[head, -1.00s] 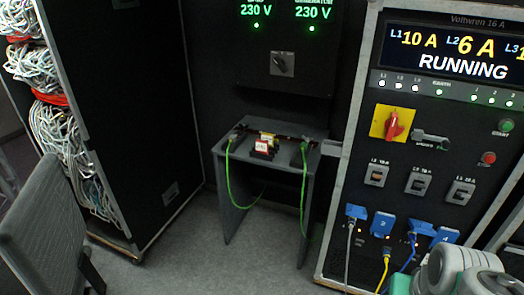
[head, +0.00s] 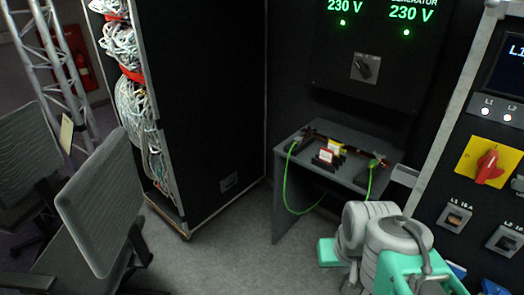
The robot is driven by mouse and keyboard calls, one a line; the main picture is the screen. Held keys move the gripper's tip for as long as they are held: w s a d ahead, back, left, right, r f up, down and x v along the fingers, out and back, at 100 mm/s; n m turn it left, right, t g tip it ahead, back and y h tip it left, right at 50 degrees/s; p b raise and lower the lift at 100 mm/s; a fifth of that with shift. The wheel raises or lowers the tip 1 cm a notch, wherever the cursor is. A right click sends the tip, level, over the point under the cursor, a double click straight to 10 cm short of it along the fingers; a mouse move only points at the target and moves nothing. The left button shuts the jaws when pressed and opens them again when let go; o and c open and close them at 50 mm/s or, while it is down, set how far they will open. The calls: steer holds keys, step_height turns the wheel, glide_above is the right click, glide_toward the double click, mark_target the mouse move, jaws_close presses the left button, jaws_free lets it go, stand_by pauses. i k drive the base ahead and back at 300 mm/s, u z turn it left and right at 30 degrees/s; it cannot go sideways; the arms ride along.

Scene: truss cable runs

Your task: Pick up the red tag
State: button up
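A small red tag (head: 326,156) with a pale face stands on the small grey table (head: 290,161) below the generator panel. A yellow tag (head: 337,147) stands just behind it, to the right. Dark holders sit around the tags. My arm shows at the lower right, in front of and below the table. My gripper's fingers cannot be made out in this view, and nothing is seen touching the red tag.
Green cables (head: 286,188) hang from the table. A tall black cabinet (head: 210,110) full of cables stands left of it. Grey chairs (head: 105,205) stand at the left. The distribution panel (head: 470,150) is close on the right. Grey floor (head: 235,245) is open in front of the cabinet.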

mark_target(326, 156)
steer(key=u, duration=0.6)
steer(key=i, duration=0.75)
steer(key=u, duration=0.5)
steer(key=i, duration=1.3)
steer(key=z, duration=0.55)
steer(key=i, duration=0.95)
steer(key=z, duration=0.45)
